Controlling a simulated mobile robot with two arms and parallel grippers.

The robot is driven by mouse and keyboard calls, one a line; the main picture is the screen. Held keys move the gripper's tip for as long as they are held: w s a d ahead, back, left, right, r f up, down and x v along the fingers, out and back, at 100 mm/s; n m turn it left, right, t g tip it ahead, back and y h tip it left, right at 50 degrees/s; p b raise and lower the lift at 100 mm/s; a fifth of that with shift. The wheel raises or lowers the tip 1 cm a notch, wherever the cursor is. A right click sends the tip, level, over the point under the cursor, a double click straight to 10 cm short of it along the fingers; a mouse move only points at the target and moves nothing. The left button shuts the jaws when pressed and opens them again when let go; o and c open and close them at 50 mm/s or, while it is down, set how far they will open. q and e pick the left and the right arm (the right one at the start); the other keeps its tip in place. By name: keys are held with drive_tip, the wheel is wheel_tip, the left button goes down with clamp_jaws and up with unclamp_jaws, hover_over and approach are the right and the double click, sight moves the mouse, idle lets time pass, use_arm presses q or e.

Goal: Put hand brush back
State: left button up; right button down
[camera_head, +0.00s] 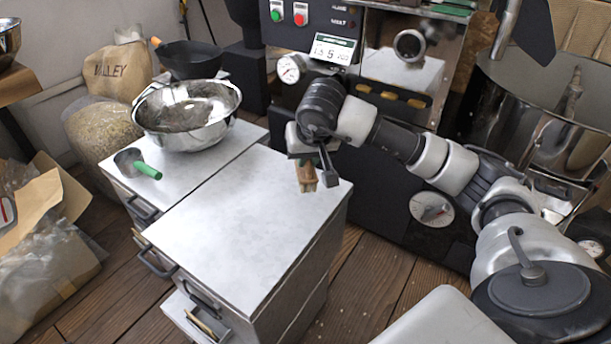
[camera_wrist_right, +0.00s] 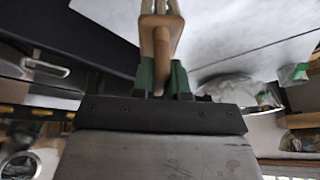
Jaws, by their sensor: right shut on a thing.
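The hand brush (camera_head: 306,175) is a small brown wooden thing with a paler lower end. My right gripper (camera_head: 318,160) is shut on it over the far right part of the white cabinet top (camera_head: 235,230). I cannot tell whether its lower end touches the top. In the right wrist view the tan brush handle (camera_wrist_right: 161,32) runs up from between the green-padded fingers of my right gripper (camera_wrist_right: 163,78). My left gripper is not in view.
A drawer (camera_head: 212,322) at the cabinet's front is open, with something thin inside. A steel bowl (camera_head: 187,112) and a green-handled scoop (camera_head: 136,164) stand on the adjoining cabinet. A black machine (camera_head: 375,150) stands behind my right arm. Most of the near cabinet top is bare.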

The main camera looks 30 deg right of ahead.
sight(306, 172)
drive_tip(key=shift+a+f, duration=0.2)
drive_tip(key=shift+f, duration=0.4)
wheel_tip(306, 172, down, 3)
drive_tip(key=shift+f+b, duration=0.1)
drive_tip(key=shift+b, duration=0.85)
drive_tip(key=c, duration=1.6)
unclamp_jaws()
drive_tip(key=o, duration=0.5)
